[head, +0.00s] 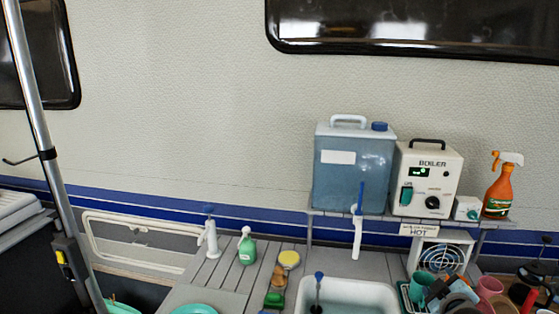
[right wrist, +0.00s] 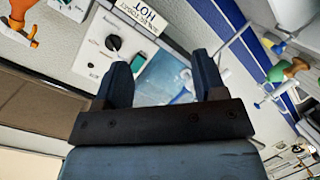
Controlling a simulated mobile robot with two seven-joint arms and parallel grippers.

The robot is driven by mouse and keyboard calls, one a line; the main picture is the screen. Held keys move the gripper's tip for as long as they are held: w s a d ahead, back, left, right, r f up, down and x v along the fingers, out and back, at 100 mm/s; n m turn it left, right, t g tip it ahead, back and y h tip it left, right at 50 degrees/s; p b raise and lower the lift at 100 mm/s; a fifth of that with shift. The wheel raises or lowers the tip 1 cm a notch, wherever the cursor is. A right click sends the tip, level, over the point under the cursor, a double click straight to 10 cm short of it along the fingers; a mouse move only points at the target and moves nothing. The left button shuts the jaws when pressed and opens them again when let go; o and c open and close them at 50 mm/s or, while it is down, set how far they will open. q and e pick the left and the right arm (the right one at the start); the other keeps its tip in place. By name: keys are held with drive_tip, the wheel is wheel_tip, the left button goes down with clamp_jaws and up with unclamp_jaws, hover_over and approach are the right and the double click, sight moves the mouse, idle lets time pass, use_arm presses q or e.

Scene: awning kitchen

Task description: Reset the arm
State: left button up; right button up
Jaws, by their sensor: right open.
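My right gripper (right wrist: 163,80) shows in the right wrist view, with its two dark blue fingers apart and nothing between them. Beyond the fingers are the white boiler (right wrist: 98,40) and the blue-tinted water tank (right wrist: 168,78), seen tilted. I cannot tell how far the fingers are from them. Neither arm shows in the head view, and my left gripper is not in view. In the head view the boiler (head: 426,178) and water tank (head: 352,170) stand side by side on a raised shelf.
An orange spray bottle (head: 498,190) stands at the shelf's right end. A metal pole (head: 50,165) rises at left. The slatted counter (head: 213,277) has free room.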

drive_tip(key=s+a+f+m+g, duration=0.1)
drive_tip(key=s+a+f+g, duration=0.15)
drive_tip(key=s, duration=0.25)
drive_tip(key=s+a+f+m+g+y, duration=0.1)
drive_tip(key=s+a+f, duration=0.2)
drive_tip(key=s, duration=0.3)
drive_tip(key=s+a+f+m+g, duration=0.1)
drive_tip(key=s+a+f, duration=0.2)
drive_tip(key=s, duration=0.2)
drive_tip(key=s+a+f+m+g+y, duration=0.1)
drive_tip(key=s+a+g+y, duration=0.2)
drive_tip(key=s, duration=0.6)
drive_tip(key=s+a+m+g, duration=0.1)
drive_tip(key=s+a+g, duration=0.25)
drive_tip(key=s, duration=0.65)
drive_tip(key=w+a+f+t+y+p, duration=0.2)
drive_tip(key=w+a+f+t+p, duration=0.2)
drive_tip(key=f, duration=0.5)
drive_tip(key=w+a+t, duration=0.2)
drive_tip(key=a+t, duration=0.1)
drive_tip(key=shift+w+f+n+t+y, duration=0.2)
drive_tip(key=shift+w+n+t+y, duration=0.1)
drive_tip(key=shift+n+y, duration=0.1)
